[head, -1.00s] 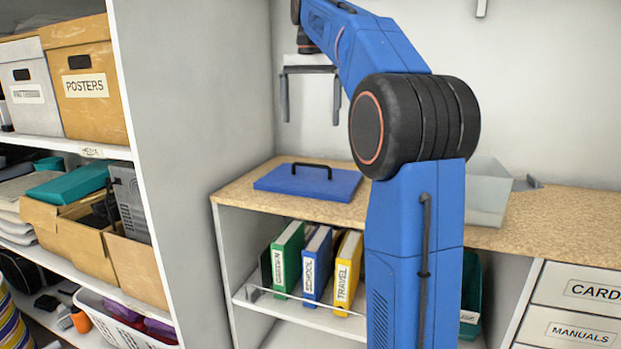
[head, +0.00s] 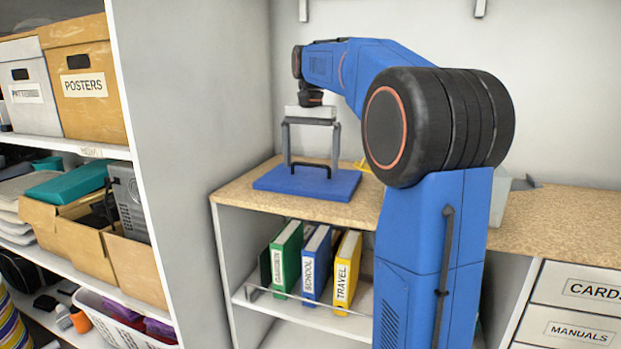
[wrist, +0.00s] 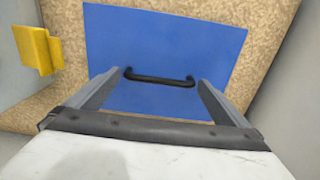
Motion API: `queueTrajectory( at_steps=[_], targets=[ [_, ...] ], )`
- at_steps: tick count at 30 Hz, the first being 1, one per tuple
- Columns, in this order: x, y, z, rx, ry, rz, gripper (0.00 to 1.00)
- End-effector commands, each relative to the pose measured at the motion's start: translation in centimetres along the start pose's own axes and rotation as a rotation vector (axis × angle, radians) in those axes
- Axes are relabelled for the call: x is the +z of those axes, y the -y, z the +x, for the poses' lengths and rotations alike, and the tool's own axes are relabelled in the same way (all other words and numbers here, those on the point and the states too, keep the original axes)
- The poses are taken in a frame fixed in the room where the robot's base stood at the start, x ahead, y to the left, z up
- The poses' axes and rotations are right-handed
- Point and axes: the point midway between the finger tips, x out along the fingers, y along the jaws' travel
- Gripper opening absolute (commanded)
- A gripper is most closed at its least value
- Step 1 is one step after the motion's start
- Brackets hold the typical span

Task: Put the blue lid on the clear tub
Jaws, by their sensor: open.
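The blue lid (head: 275,181) lies flat on the speckled countertop, with a black bar handle (head: 312,165) standing on top. My gripper (head: 310,166) is open and points down over the lid, its two fingers on either side of the handle. In the wrist view the handle (wrist: 160,78) runs across between the open fingertips (wrist: 160,80). I cannot tell whether the fingertips touch the lid. The clear tub (head: 499,197) stands on the counter to the right, mostly hidden behind my arm, with only its right edge showing.
A small yellow object (wrist: 38,50) sits on the counter near the lid. A grey side panel (head: 195,100) rises close to the lid's left. Binders (head: 287,258) stand on the shelf below. The counter right of the tub (head: 570,215) is mostly bare.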

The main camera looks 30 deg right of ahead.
Motion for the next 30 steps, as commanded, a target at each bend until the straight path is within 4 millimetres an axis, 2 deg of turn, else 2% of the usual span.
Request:
queueTrajectory(
  at_steps=[5,13,17,26,30],
  targets=[
    [0.0,0.0,1.7,0.0,0.0,0.0,1.0],
    [0.0,0.0,1.9,0.0,0.0,0.0,1.0],
    [0.0,0.0,1.9,0.0,0.0,0.0,0.7],
    [0.0,0.0,1.7,0.0,-0.001,0.0,0.69],
    [0.0,0.0,0.7,-0.001,-0.001,0.0,0.69]
  ],
)
